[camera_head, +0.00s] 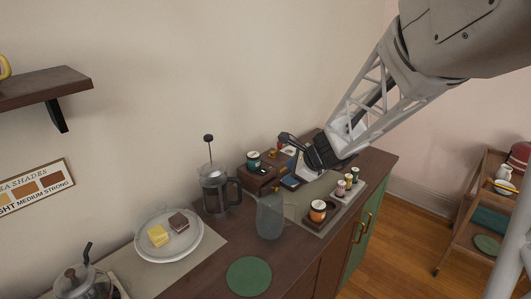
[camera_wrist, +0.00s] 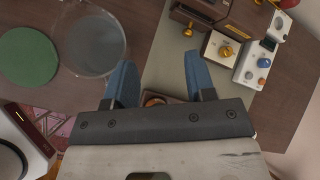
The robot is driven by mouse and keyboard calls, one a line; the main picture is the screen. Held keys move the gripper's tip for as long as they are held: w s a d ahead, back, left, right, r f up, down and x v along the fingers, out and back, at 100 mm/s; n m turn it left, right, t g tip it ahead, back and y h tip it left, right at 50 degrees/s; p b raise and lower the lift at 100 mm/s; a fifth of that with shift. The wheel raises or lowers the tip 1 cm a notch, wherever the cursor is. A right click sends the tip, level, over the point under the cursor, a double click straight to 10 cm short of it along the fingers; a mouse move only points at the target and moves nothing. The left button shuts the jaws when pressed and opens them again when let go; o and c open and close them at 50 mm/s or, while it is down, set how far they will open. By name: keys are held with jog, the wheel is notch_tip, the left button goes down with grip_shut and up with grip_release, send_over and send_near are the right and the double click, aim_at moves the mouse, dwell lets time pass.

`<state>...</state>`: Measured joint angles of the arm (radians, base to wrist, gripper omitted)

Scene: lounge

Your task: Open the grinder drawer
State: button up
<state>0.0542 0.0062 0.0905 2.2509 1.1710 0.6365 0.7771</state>
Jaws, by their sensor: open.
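The grinder seems to be the brown wooden box (camera_head: 260,180) left of my gripper in the head view, at the back of the counter. In the wrist view, a brown box with a small gold knob (camera_wrist: 187,32) on its near face stands at the top edge, partly cut off; I take this for the grinder and its drawer. My gripper (camera_wrist: 158,62) is open and empty, its two blue fingers apart and pointing toward the box side. The fingertips are short of the knob, with bare mat between. In the head view, the fingers are dark and hard to separate from things behind.
A glass jug (camera_head: 270,215) stands close to the left finger. A green round mat (camera_head: 249,276), a French press (camera_head: 214,188) and a plate (camera_head: 190,248) lie farther left. A jar with an orange label (camera_head: 318,212) stands in front.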

jog(key=w+f+m, duration=0.2)
jog(key=f, duration=0.1)
jog(key=w+d+f+m, duration=0.1)
jog(key=w+f+m, duration=0.1)
jog(key=w+f, duration=0.1)
jog(key=w+d+f+m, duration=0.1)
jog(key=w+f+m, duration=0.1)
jog(key=w+f, duration=0.1)
jog(key=shift+f+m+t, duration=0.4)
jog(key=shift+f, duration=0.25)
jog(key=shift+x, duration=3.85)
jog(key=shift+s, duration=0.1)
jog(key=shift+c, duration=0.3)
grip_shut()
